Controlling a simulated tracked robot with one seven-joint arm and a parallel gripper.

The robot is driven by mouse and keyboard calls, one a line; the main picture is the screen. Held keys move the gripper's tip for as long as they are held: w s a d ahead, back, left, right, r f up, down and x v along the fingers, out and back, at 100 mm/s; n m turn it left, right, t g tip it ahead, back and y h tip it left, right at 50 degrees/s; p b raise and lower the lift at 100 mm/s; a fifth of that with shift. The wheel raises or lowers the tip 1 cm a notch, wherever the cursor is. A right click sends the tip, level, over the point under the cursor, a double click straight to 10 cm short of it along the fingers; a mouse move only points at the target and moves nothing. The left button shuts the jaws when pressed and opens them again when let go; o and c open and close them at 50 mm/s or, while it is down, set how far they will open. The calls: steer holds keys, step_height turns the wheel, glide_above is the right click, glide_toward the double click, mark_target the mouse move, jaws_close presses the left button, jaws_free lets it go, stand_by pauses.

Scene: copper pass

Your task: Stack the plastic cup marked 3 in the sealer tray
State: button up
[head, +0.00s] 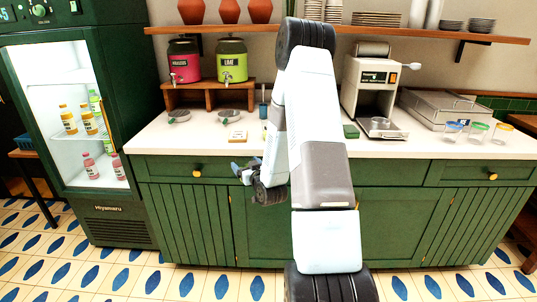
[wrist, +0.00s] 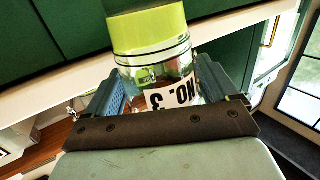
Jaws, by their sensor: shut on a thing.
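My gripper (head: 240,171) is left of my raised arm in the head view, in front of the counter's front edge. In the wrist view its two blue-grey fingers (wrist: 160,95) stand on either side of a clear plastic cup (wrist: 138,78) and are shut on it. The cup has a broad lime-green band and a white label reading "NO. 3" upside down. I cannot make out the cup in the head view. The sealer (head: 365,93) stands on the counter right of my arm, with its tray (head: 383,134) low at its front.
Three clear cups with blue, green and orange rims (head: 478,131) stand at the counter's right end, before a grey metal box (head: 440,106). Pink (head: 185,61) and lime (head: 232,61) dispensers stand on a wooden stand. A lit fridge (head: 85,115) is at left. Shelves hang above.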

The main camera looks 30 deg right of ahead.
steer(key=w+a+f, duration=0.3)
steer(key=a+f, duration=0.2)
steer(key=a, duration=0.2)
steer(key=w+a+f, duration=0.4)
steer(key=a+f, duration=0.1)
steer(key=a, duration=0.2)
steer(key=shift+w+f+y, duration=0.2)
steer(key=shift+f+y, duration=0.05)
steer(key=shift+y, duration=0.05)
steer(key=shift+a, duration=0.15)
